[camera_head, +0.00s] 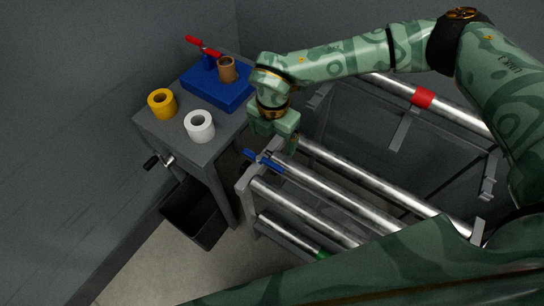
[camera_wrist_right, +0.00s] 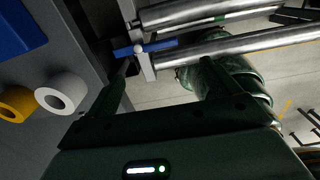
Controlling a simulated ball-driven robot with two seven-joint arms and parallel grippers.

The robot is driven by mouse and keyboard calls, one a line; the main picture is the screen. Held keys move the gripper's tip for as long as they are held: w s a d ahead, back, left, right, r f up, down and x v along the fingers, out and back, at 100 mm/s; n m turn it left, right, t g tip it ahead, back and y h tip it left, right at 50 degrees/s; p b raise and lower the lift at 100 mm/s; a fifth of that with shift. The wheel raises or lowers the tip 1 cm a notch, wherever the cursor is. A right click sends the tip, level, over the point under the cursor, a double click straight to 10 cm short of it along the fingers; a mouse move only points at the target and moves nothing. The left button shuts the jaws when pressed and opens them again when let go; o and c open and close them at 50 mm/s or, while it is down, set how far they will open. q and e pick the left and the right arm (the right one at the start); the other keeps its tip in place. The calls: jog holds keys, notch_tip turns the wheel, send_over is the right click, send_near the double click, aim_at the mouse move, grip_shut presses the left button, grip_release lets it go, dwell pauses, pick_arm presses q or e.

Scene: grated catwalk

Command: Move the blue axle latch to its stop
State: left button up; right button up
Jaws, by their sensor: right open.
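The blue axle latch (camera_head: 264,161) is a short blue bar with a pale pivot, at the left end of a silver axle (camera_head: 340,191) on the grey rack. It lies across the axle's end and also shows in the right wrist view (camera_wrist_right: 158,45), near the upper middle. My right gripper (camera_head: 276,146) is open and empty, just above and beside the latch, with no clear contact. In the right wrist view its fingers (camera_wrist_right: 167,66) point toward the latch, which is nearer the left finger. My left gripper is not in view.
A black bin (camera_head: 196,212) sits below. Parallel axles limit room to the right.

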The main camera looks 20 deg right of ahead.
aim_at(273, 163)
notch_tip(273, 163, down, 12)
jog(key=b, duration=0.3)
jog(key=shift+b, duration=0.3)
jog(key=shift+r, duration=0.1)
jog(key=c, duration=1)
